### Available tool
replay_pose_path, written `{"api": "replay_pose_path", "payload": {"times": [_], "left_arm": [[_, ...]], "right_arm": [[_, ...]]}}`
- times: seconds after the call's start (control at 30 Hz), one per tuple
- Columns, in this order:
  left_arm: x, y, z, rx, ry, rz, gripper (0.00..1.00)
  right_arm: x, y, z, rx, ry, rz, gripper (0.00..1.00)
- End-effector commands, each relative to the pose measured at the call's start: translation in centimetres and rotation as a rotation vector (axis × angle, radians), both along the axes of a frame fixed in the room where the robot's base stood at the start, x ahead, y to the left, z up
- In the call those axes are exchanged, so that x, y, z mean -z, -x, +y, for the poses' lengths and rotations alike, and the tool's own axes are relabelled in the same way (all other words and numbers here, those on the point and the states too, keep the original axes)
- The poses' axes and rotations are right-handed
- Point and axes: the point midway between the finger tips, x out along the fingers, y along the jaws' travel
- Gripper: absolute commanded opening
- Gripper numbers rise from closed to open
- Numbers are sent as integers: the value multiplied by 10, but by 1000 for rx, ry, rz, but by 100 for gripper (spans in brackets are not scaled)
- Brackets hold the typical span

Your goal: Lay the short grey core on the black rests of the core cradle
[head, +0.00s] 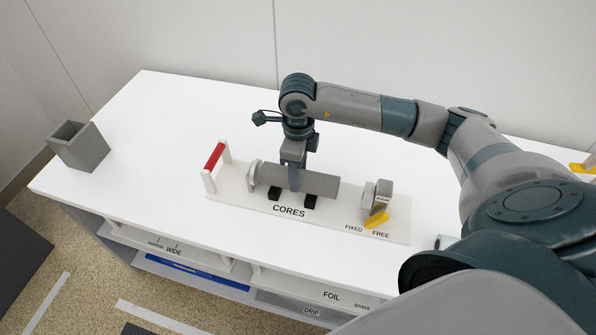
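The short grey core (318,185) lies level over the core cradle (231,187), a white board marked CORES. Two black rests (274,193) show below the core's front edge; I cannot tell whether it touches them or hangs just above. Its left end is close to a pale round end piece (254,174). My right gripper (295,182) comes down from above at the core's middle, one finger against its front side. The other finger is hidden behind the core. My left gripper is not in view.
At the cradle's right stand a grey block (383,192) and a yellow lever (376,220), near FIXED and FREE labels. A red bar (214,157) on white posts stands at its left end. A grey open box (79,147) is at the table's far left. The white table between is clear.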

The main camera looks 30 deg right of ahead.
Motion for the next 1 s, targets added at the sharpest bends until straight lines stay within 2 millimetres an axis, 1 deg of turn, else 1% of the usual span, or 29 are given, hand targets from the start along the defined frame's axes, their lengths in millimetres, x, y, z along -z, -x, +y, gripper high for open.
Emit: {"api": "replay_pose_path", "payload": {"times": [0.5,0.53,0.57,0.6,0.67,0.7,0.73,0.93,0.97,1.0], "left_arm": [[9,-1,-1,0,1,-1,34],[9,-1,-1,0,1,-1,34],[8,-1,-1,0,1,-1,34],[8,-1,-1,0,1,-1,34],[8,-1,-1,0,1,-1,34],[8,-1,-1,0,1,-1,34],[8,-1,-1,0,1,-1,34],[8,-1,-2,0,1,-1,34],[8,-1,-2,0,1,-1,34],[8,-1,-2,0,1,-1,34]], "right_arm": [[9,0,0,0,0,0,17],[9,0,0,0,0,0,48],[8,0,0,0,0,0,55],[8,0,0,0,0,0,64],[8,0,0,0,0,0,79],[8,0,0,0,0,0,88],[8,0,0,0,0,0,94],[8,0,0,0,0,0,94],[8,0,0,0,0,0,99],[8,0,0,0,0,0,100]]}}
